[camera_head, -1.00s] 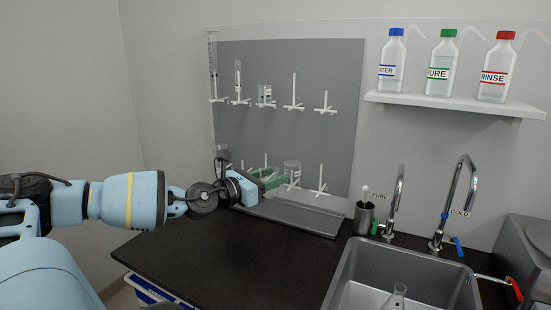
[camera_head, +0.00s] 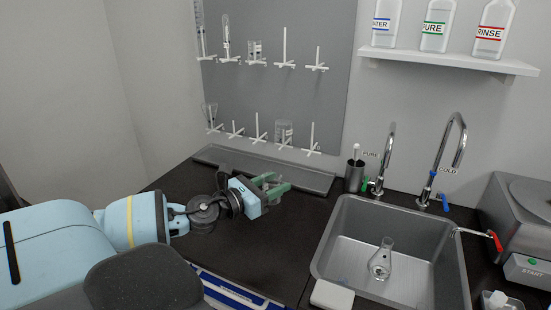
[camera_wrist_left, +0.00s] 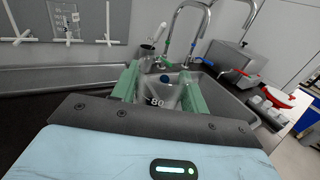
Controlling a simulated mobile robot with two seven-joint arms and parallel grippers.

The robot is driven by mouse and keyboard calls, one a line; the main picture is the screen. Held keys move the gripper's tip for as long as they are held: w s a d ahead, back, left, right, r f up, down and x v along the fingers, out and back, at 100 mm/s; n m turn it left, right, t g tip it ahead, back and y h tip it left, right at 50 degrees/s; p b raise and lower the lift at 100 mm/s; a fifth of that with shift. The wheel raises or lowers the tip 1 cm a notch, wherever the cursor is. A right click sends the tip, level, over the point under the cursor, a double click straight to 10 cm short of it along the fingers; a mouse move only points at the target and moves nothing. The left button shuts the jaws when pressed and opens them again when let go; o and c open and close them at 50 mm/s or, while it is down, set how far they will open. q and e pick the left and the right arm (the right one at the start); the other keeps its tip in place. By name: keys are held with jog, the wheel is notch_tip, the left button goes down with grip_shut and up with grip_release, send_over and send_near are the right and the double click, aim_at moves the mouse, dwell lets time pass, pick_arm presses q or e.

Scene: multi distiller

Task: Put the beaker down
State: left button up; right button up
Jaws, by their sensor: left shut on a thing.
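My left gripper (camera_head: 272,185) is low over the black counter, left of the sink and just in front of the grey drip tray. Its green fingers point right, and in the left wrist view the gripper (camera_wrist_left: 160,90) is shut on a clear glass beaker (camera_wrist_left: 157,101) with a white "80" mark. The beaker is barely visible in the head view, hidden by the fingers and see-through. I cannot tell whether its base touches the counter. My right gripper is not in view.
The black counter (camera_head: 255,235) around the gripper is clear. A drip tray (camera_head: 265,169) lies behind, under a peg board (camera_head: 270,90) holding glassware. A steel sink (camera_head: 345,275) with a flask (camera_head: 381,260) and taps is right. A dark cup (camera_head: 354,176) stands behind it.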

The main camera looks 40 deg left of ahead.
pick_arm(q)
jog(key=s+d+f+y, duration=0.1)
jog(key=s+d+f, duration=0.1)
jog(key=s+d, duration=0.2)
jog(key=s+d+f+n+y, duration=0.1)
jog(key=s+d, duration=0.3)
jog(key=d, duration=0.5)
jog(key=s+d+f+n+y, duration=0.1)
jog(key=s+d+f, duration=0.3)
jog(key=d, duration=0.3)
jog(key=shift+d, duration=0.35)
